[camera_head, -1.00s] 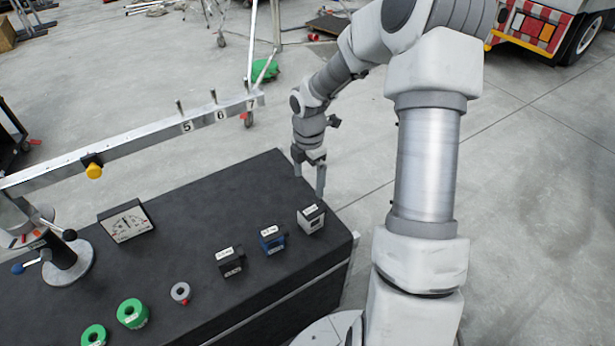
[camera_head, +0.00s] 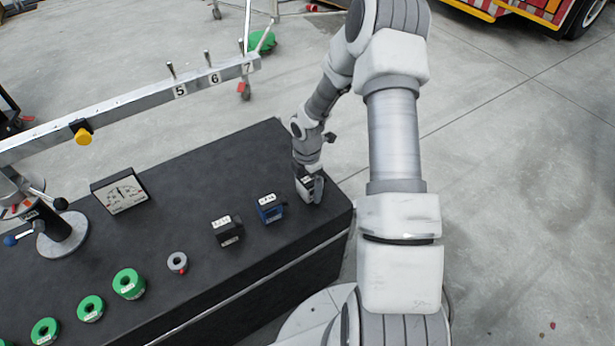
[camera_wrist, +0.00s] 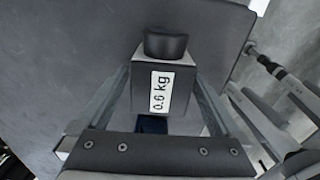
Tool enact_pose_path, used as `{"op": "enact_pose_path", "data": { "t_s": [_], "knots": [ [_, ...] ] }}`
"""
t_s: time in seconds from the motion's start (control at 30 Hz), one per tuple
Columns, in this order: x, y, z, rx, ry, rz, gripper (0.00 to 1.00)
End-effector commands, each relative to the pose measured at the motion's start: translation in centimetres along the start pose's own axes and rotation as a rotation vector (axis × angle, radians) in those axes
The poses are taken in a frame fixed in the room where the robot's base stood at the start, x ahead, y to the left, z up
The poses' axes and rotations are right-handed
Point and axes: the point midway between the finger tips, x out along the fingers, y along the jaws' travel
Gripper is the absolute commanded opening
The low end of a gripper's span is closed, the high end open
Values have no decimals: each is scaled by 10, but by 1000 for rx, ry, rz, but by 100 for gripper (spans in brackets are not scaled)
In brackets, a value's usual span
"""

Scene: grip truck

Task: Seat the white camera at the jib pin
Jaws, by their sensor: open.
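The white camera (camera_head: 304,190) stands near the right end of the black bench top. In the wrist view the camera (camera_wrist: 145,88) has a "0.6 kg" label and a dark round lens. My gripper (camera_head: 311,193) is down at it, with one finger on each side. The wrist view shows my gripper (camera_wrist: 163,78) open around the body; whether the fingers touch it I cannot tell. The jib beam (camera_head: 130,108) crosses the upper left, with upright pins by the numbers 5, 6 and 7, such as the pin at 6 (camera_head: 208,59).
A blue camera (camera_head: 270,208) and a black camera (camera_head: 228,231) stand left of the white one. A grey ring (camera_head: 177,262), several green weights (camera_head: 129,283) and a dial meter (camera_head: 120,192) are further left. A yellow knob (camera_head: 83,136) hangs from the beam.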

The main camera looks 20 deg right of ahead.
Motion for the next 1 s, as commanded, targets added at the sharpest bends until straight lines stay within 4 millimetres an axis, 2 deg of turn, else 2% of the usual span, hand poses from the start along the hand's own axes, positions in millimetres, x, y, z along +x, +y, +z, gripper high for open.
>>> {"op": "enact_pose_path", "data": {
  "t_s": [0.1,0.4,0.9,0.97,1.0],
  "knots": [
    [7,0,0,-1,0,0,100],
    [8,0,0,-1,-1,0,100],
    [8,0,0,0,0,0,10],
    [8,0,0,0,0,0,0],
    [8,0,0,0,0,0,0]
  ]
}}
